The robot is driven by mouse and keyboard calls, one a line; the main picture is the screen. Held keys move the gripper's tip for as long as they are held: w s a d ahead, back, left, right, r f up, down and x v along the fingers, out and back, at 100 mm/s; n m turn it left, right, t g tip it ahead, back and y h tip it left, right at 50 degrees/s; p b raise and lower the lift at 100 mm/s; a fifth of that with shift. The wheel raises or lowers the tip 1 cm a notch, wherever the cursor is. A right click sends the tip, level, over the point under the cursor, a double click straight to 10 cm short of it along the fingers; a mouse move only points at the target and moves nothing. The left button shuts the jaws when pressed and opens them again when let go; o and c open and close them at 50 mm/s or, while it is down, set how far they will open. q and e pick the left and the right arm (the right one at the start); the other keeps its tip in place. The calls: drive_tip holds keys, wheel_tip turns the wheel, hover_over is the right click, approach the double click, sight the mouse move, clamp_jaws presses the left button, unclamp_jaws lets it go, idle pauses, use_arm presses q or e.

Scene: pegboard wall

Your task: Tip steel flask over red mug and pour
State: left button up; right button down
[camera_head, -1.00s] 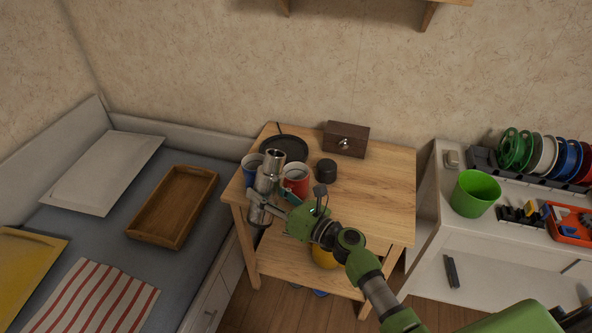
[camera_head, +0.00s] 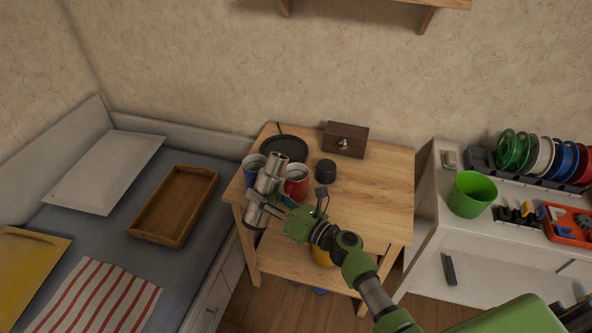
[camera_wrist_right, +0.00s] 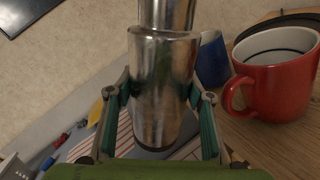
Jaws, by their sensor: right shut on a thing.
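The steel flask (camera_head: 266,187) is held by my right gripper (camera_head: 268,200) at the front left of the wooden table, its open top leaning to the right. In the right wrist view the flask (camera_wrist_right: 163,85) sits between the green-padded fingers (camera_wrist_right: 165,118), which are shut on it. The red mug (camera_head: 296,184) stands upright on the table just right of the flask, partly hidden by it. My left gripper is out of view.
A blue mug (camera_head: 251,174) stands left of the flask. A black round plate (camera_head: 284,147), a dark lid-like cylinder (camera_head: 325,171) and a wooden box (camera_head: 346,139) stand behind. The wooden table's (camera_head: 385,200) right part is clear. A green cup (camera_head: 471,194) is on the white shelf.

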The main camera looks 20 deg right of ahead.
drive_tip(key=shift+r, duration=0.2)
drive_tip(key=shift+a+f+m, duration=0.15)
drive_tip(key=shift+m, duration=0.25)
drive_tip(key=shift+s+p, duration=0.1)
drive_tip(key=shift+p, duration=0.25)
drive_tip(key=shift+a+f+m, duration=0.1)
drive_tip(key=shift+a+m, duration=0.1)
drive_tip(key=shift+m, duration=0.2)
drive_tip(key=shift+s+a+p, duration=0.1)
drive_tip(key=shift+p, duration=0.2)
drive_tip(key=shift+s+a+f+m, duration=0.1)
drive_tip(key=shift+s+f+m, duration=0.05)
drive_tip(key=shift+m, duration=0.25)
